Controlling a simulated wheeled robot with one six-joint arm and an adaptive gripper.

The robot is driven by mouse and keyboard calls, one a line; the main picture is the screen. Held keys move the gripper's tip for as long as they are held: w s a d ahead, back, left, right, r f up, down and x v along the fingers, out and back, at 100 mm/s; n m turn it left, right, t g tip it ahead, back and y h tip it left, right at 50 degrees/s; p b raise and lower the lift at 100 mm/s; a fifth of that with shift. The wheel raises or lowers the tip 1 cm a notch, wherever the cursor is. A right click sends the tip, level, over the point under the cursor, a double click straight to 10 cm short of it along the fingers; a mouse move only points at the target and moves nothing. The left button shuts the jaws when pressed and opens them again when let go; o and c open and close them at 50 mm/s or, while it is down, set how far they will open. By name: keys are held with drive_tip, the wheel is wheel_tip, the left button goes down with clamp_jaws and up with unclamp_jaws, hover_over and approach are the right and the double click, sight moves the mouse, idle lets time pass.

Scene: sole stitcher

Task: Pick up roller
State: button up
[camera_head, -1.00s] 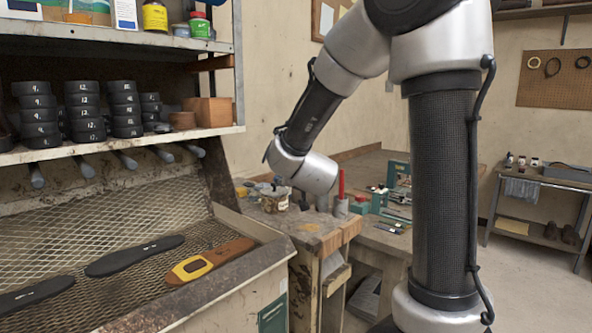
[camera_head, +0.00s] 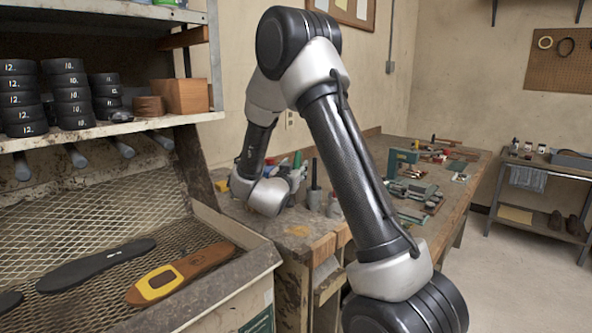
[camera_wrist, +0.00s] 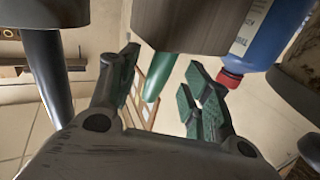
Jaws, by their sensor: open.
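I cannot make out a roller for certain in either view. In the wrist view my gripper (camera_wrist: 163,82) is open, its green-padded fingers apart. A green tapered handle end (camera_wrist: 154,84) shows between the fingers, below a brown-grey cylindrical holder (camera_wrist: 185,22) that hides the rest. Whether it belongs to the roller I cannot tell. A green upright item (camera_head: 297,159) stands just beyond the wrist.
A blue bottle with a red cap (camera_wrist: 231,78) is close beside the right finger. A dark-handled tool (camera_head: 314,174) stands right of my wrist. The wooden bench (camera_head: 300,232) holds green machine parts (camera_head: 403,160) farther right. Soles lie on the mesh rack (camera_head: 60,225) at left.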

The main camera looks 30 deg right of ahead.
drive_tip(key=x, duration=0.2)
drive_tip(key=shift+w+d+f, duration=0.1)
drive_tip(key=shift+w+d, duration=0.15)
drive_tip(key=shift+w, duration=0.05)
clamp_jaws()
